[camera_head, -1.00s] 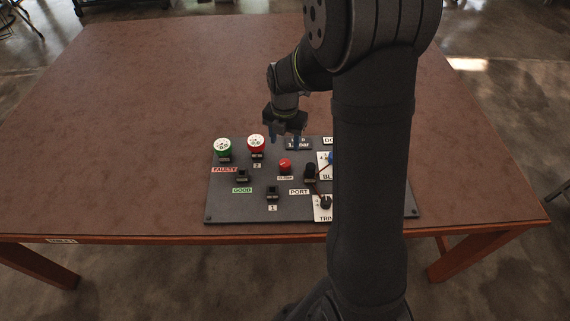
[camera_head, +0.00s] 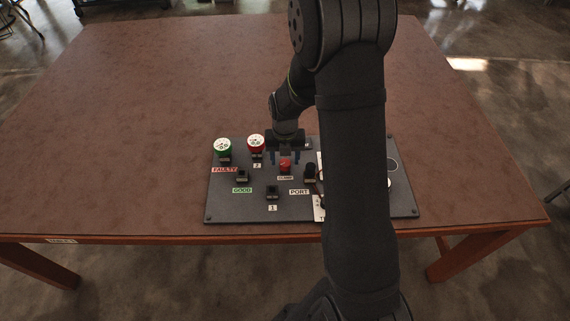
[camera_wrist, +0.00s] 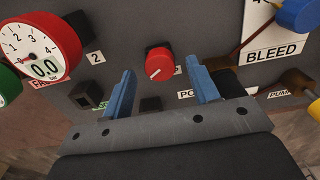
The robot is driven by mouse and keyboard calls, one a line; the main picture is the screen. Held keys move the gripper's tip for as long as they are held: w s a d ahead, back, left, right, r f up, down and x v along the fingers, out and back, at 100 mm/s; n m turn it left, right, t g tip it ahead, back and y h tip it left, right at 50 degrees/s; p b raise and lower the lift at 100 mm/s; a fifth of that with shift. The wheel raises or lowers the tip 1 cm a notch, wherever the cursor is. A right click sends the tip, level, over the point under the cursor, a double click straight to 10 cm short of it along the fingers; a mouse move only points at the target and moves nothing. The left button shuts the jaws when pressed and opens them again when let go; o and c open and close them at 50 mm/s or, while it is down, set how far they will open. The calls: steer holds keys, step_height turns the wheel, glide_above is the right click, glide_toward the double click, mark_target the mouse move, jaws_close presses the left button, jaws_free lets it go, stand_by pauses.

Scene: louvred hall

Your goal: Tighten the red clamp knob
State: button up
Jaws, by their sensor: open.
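The red clamp knob (camera_head: 285,166) sits on the dark panel (camera_head: 232,210), with a small label just in front of it. In the wrist view the knob (camera_wrist: 159,64) is round, with a pale pointer line on its face. My gripper (camera_head: 285,158) is open, its blue fingers above and to either side of the knob in the head view. In the wrist view my gripper (camera_wrist: 163,82) shows the knob between and beyond the two fingertips, with a gap on both sides. The fingers do not appear to touch it.
A red gauge (camera_head: 256,142) and a green gauge (camera_head: 222,146) stand left of the knob. A black fitting (camera_head: 310,172) stands close on its right. The wrist view shows a blue knob (camera_wrist: 299,14) by the BLEED label. My arm hides part of the panel's right side.

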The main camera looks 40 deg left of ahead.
mark_target(285, 162)
steer(key=shift+f, duration=1.65)
jaws_close()
